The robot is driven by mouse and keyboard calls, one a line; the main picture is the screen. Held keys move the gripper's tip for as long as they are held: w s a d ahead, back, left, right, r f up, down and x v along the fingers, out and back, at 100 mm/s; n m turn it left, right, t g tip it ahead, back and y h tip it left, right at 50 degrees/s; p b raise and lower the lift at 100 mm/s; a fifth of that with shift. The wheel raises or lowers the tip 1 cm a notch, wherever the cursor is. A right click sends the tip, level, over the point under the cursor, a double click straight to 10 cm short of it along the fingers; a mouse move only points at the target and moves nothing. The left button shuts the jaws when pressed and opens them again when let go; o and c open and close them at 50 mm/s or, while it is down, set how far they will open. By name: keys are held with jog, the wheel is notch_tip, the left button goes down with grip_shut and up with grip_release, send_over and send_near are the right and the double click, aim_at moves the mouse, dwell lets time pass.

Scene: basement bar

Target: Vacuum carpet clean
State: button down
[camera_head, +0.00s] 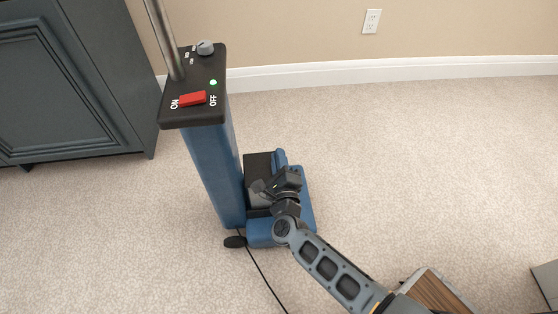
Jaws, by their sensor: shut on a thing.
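A blue upright vacuum cleaner (212,165) stands on the beige carpet (420,180), left of centre. Its black top panel carries a red switch between the ON and OFF labels, a lit green light, a grey knob and a metal tube rising out of view. Its wide blue and black floor head rests on the carpet at the base. My gripper (268,188) is low over the floor head and shut on a part of the vacuum. My arm hides some of the head and the exact grip. No distinct dirt shows on the carpet.
A dark blue-grey cabinet (70,85) stands at the left, close to the vacuum. A black cord (264,278) runs forward from its base. A wall with a white baseboard (400,72) and an outlet (371,21) is behind. A wood-sided object (433,290) is at the bottom right.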

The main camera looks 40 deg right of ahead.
jog(key=c, duration=1.1)
grip_release()
jog(key=shift+p+v, duration=1.1)
jog(key=shift+v, duration=2.85)
